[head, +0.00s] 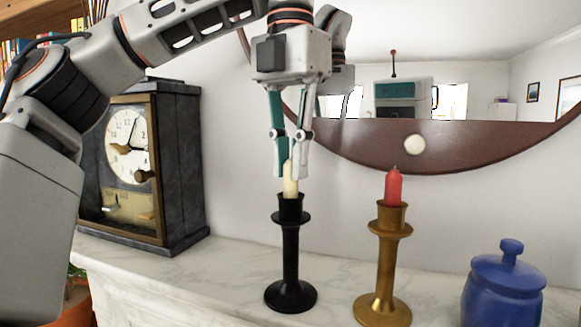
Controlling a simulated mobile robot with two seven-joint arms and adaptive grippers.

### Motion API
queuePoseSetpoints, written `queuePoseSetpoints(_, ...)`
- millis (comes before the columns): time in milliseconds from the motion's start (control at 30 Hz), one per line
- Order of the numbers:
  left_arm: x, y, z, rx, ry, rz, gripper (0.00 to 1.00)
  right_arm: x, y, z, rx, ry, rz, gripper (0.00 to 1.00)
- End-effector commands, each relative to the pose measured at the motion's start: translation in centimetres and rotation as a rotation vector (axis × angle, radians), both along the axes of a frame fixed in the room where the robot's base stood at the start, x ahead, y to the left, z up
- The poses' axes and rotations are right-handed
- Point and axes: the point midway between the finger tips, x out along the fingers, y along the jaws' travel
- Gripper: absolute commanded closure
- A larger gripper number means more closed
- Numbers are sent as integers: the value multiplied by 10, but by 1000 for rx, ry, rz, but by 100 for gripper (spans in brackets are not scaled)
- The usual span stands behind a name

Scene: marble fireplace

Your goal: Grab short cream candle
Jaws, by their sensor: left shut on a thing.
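The short cream candle (289,188) stands upright in a black candlestick (290,252) on the marble mantel. My left gripper (290,172) points straight down over it, with its fingers shut on the candle's upper part. The candle's lower end is hidden inside the black holder's cup. My right gripper is not in view.
A gold candlestick (386,262) with a red candle (394,188) stands close on the right. A blue lidded jar (503,289) is at the far right. A dark clock (150,165) stands at left. A round mirror (440,145) hangs behind. The marble mantel (230,275) is bare between clock and black candlestick.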

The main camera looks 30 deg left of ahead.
Motion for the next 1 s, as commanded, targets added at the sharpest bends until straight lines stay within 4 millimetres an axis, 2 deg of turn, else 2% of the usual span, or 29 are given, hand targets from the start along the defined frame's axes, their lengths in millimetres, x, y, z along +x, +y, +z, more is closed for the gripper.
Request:
queuePoseSetpoints(500,-1,-1,73,5,-5,5,99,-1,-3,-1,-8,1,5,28)
queuePoseSetpoints(1000,-1,0,93,2,0,-1,99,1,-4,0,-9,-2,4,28)
